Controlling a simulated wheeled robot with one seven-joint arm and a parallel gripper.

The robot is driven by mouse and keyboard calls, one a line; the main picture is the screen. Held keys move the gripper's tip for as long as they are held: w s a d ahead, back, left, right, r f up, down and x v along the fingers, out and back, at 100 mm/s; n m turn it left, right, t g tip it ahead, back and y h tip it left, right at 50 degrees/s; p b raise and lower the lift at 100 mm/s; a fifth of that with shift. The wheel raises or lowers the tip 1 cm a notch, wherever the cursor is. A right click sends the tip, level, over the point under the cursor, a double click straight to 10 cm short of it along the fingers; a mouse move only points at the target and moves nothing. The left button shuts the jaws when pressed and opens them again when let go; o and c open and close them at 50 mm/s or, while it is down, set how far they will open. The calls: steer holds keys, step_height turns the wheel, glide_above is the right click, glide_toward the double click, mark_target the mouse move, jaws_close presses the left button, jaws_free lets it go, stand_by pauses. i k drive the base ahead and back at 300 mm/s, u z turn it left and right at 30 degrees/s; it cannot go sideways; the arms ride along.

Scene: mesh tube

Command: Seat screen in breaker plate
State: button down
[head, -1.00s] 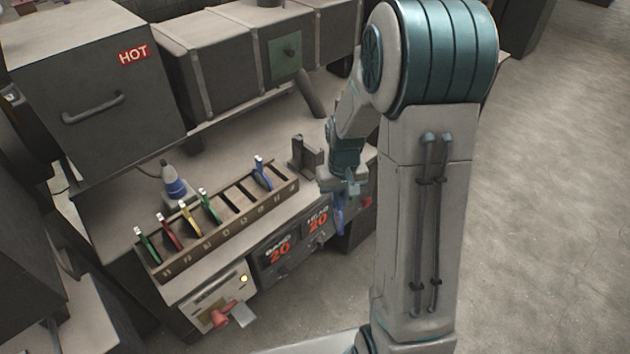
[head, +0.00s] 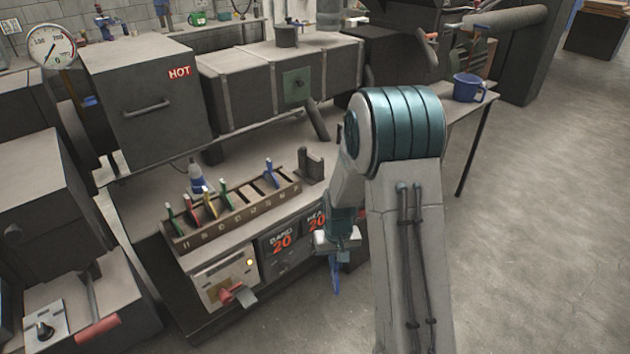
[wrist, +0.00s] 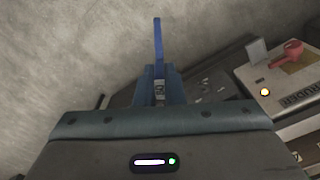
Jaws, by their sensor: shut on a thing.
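My gripper (head: 338,256) is shut on a thin blue piece (head: 336,280) that hangs down from it, in front of the bench's right front corner and apart from the bench. In the wrist view the blue piece (wrist: 158,42) stands up from between the fingers (wrist: 159,88). I cannot tell whether it is the screen or a handle of it. A rack (head: 230,222) on the bench holds several thin pieces with green, red, yellow and blue handles, with some empty slots. I cannot make out the breaker plate for certain.
A box marked HOT (head: 150,110) and a long grey housing with a green square plate (head: 297,82) stand behind the rack. A dark upright block (head: 311,165) stands by the rack's right end. A panel with a red handle (head: 232,292) is on the bench front. Open floor lies right.

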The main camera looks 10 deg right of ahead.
mark_target(312, 172)
steer(key=z, duration=1.25)
steer(key=i, duration=0.9)
steer(key=u, duration=0.6)
